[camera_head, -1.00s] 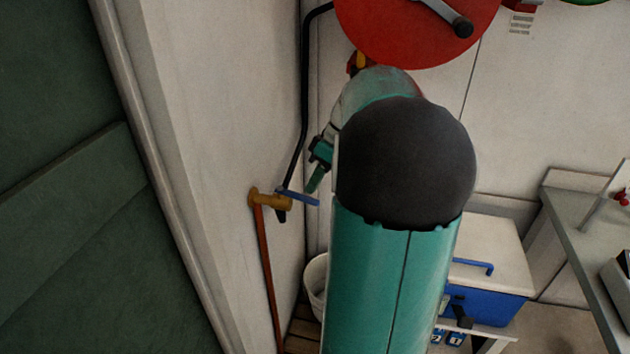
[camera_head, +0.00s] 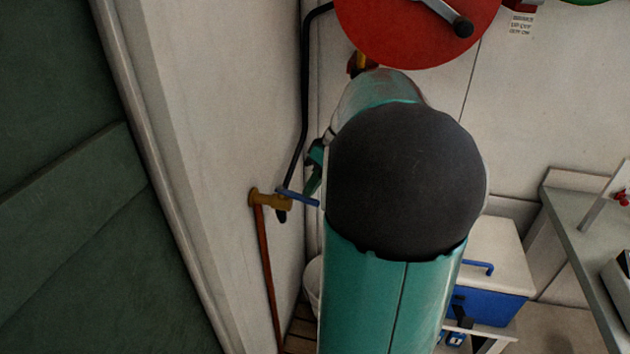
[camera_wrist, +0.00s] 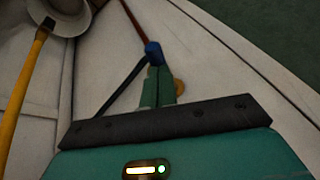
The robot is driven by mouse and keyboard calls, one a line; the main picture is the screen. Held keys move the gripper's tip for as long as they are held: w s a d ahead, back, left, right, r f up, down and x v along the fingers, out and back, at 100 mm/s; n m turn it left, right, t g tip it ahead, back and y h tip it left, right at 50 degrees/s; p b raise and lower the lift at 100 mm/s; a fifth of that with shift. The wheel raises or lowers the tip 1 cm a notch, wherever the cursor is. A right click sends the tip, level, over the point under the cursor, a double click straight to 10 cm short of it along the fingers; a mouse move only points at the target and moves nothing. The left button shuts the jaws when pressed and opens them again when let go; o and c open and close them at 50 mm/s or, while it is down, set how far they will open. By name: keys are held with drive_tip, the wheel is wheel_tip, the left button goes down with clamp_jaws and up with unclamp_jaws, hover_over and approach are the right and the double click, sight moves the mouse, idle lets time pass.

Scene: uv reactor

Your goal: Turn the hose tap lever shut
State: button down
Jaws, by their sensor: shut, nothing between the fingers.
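The brass hose tap (camera_head: 270,201) sticks out from the pale wall in the head view, with its blue lever (camera_head: 300,197) pointing right. A black hose (camera_head: 303,110) comes down to the tap from above, and a brown pipe (camera_head: 268,275) runs below it. My gripper (camera_head: 309,190) is at the lever, its green fingertips just above or against it; contact cannot be told. In the wrist view my shut, empty fingers (camera_wrist: 158,80) point at the blue lever (camera_wrist: 153,50), and part of the brass tap (camera_wrist: 180,88) shows behind them.
A red hose reel (camera_head: 410,30) hangs above. A white bucket (camera_head: 313,285) stands below the tap, partly hidden by my arm. A blue and white cooler (camera_head: 490,290) and a grey bench (camera_head: 590,240) stand at the right. The wall is close on the left.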

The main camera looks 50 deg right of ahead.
sight(296, 198)
drive_tip(key=shift+a, duration=0.1)
drive_tip(key=a+m+t+h, duration=0.1)
drive_tip(key=a+m, duration=0.1)
drive_tip(key=m, duration=0.1)
drive_tip(key=a+m+t+h, duration=0.1)
drive_tip(key=a+m+h, duration=0.1)
drive_tip(key=a+m, duration=0.1)
drive_tip(key=shift+s+a+m, duration=0.1)
drive_tip(key=shift+a+m, duration=0.1)
drive_tip(key=shift+m, duration=0.6)
drive_tip(key=shift+w+a+f+m+h, duration=0.1)
drive_tip(key=shift+w+a+m+h, duration=0.35)
drive_tip(key=shift+a+m, duration=0.3)
drive_tip(key=shift+w+a+m+h, duration=0.25)
drive_tip(key=shift+w+a+m, duration=0.25)
drive_tip(key=shift+a+m, duration=0.25)
drive_tip(key=shift+w+a, duration=0.15)
drive_tip(key=shift+a, duration=0.1)
drive_tip(key=shift+w+d, duration=0.45)
drive_tip(key=shift+d, duration=0.35)
